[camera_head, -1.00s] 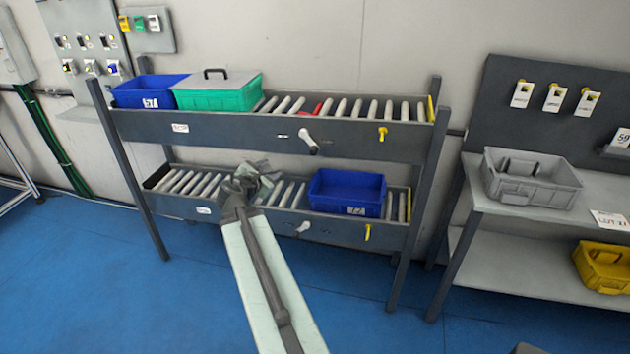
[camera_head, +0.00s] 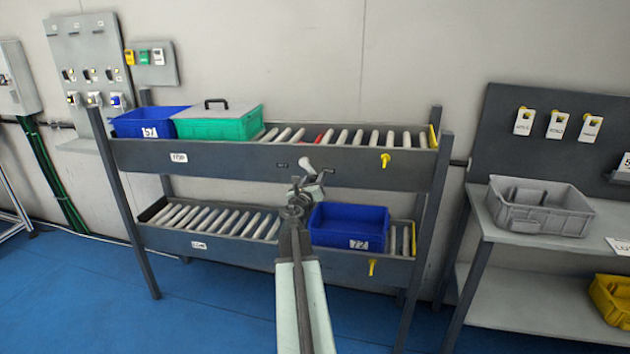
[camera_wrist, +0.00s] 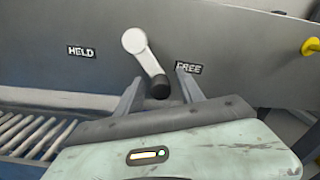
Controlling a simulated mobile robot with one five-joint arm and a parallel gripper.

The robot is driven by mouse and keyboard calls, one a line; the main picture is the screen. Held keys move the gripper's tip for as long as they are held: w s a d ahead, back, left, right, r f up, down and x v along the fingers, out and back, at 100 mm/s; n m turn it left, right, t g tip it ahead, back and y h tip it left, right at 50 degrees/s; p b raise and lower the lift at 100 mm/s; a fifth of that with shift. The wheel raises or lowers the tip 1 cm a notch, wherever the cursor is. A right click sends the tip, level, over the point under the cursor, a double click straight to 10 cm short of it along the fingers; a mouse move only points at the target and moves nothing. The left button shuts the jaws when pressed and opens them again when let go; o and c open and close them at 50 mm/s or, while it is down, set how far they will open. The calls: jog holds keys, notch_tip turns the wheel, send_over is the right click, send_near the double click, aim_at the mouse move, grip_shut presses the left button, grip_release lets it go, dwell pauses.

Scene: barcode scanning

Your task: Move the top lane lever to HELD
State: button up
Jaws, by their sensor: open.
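The top lane lever (camera_wrist: 134,42) is on the front rail of the upper lane, with a white arm and a black knob (camera_wrist: 160,89). It slants down to the right, its knob on the side of the FREE label (camera_wrist: 188,68); the HELD label (camera_wrist: 81,51) is to its left. In the head view the lever (camera_head: 305,163) shows just above my gripper (camera_head: 312,186). In the wrist view my open gripper (camera_wrist: 158,76) has one finger on each side of the knob. I see no clear contact, and the depth between them cannot be told.
The upper lane holds a blue bin (camera_head: 150,122) and a lidded green bin (camera_head: 218,124). The lower lane holds a blue bin (camera_head: 350,226) close to my arm. A yellow tab (camera_head: 385,159) sits right of the lever. A bench with a grey tote (camera_head: 540,208) stands at right.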

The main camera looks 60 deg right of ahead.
jog(key=shift+w+d, duration=0.1)
jog(key=shift+d, duration=0.1)
grip_shut()
dwell(1.3)
